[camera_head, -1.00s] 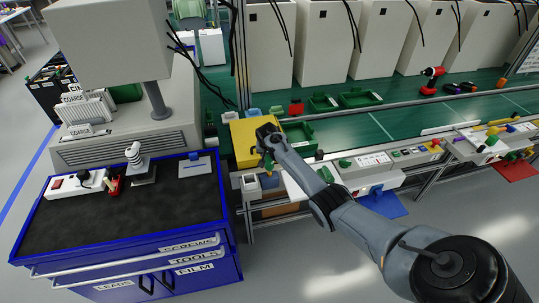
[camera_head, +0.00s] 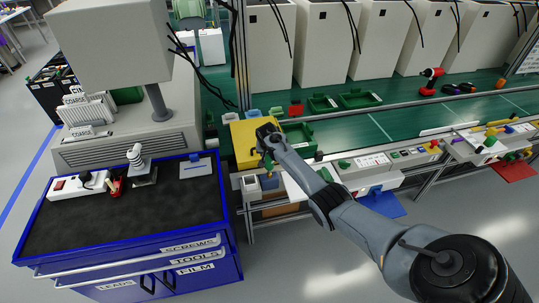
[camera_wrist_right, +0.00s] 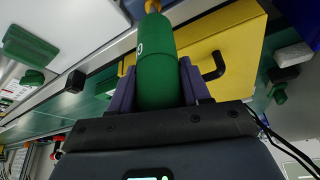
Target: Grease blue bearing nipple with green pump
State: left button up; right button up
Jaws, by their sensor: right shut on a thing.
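My right gripper (camera_wrist_right: 157,90) is shut on the green pump (camera_wrist_right: 156,65), a green cylinder with an orange tip, held between the two dark fingers. In the head view the right gripper (camera_head: 267,158) is in front of the yellow box (camera_head: 242,151), and only a little of the pump shows below it. The blue bearing nipple cannot be made out for sure. My left gripper is not in view.
The blue cabinet (camera_head: 115,263) also bears a white power strip (camera_head: 66,188) and a white coiled part (camera_head: 136,158). Small bins (camera_head: 249,184) sit below the gripper. Green trays (camera_head: 359,98) stand on the bench behind. The middle of the cabinet top is clear.

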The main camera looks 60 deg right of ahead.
jog(key=shift+f+b, duration=0.4)
jog(key=shift+f, duration=0.25)
jog(key=shift+r, duration=0.15)
jog(key=shift+r+p, duration=0.4)
jog(key=shift+p, duration=0.25)
jog(key=shift+r, duration=0.15)
